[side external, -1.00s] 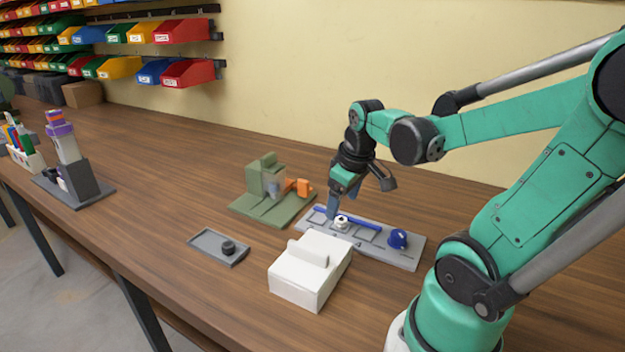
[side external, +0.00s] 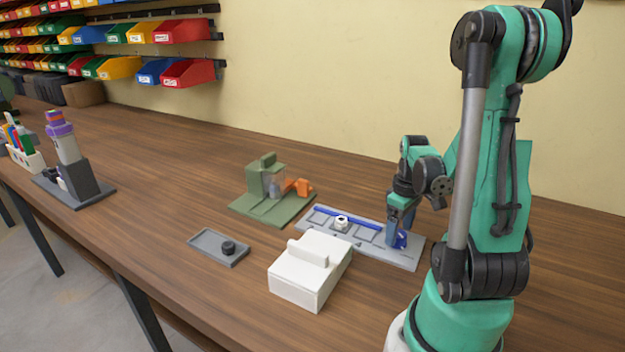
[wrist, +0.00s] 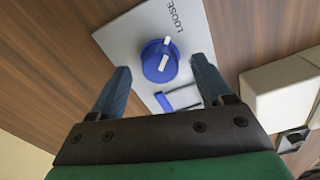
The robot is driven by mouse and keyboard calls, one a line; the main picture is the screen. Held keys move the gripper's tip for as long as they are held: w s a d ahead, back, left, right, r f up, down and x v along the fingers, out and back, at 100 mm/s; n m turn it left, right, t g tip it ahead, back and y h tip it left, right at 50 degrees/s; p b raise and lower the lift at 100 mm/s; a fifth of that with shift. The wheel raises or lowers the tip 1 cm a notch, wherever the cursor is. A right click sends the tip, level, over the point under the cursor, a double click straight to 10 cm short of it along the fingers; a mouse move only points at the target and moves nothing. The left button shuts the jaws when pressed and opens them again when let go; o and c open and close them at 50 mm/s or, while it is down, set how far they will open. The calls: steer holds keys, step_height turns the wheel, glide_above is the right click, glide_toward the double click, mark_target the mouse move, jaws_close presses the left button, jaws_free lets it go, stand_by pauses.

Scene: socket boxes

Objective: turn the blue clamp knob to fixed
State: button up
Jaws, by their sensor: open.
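The blue clamp knob (side external: 402,241) is at the right end of the grey plate (side external: 385,255). In the wrist view the knob (wrist: 153,70) is round, with white marks running up toward the printed word LOOSE. No word for fixed is visible there. My gripper (wrist: 160,66) is open, with one finger on each side of the knob and gaps visible between. In the side view my gripper (side external: 393,226) is lowered at the knob and hides part of it. Whether the fingers reach down to the knob's height is hard to tell.
A white box (side external: 305,280) stands in front of the plate. A green fixture (side external: 265,205) with an orange part (side external: 303,187) is left of it. A small grey tray (side external: 208,246) lies further forward. A white round piece (side external: 341,222) sits on the plate by a blue bar (side external: 362,223).

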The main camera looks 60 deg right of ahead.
steer(key=shift+f, duration=0.3)
steer(key=shift+c, duration=0.2)
jaws_close()
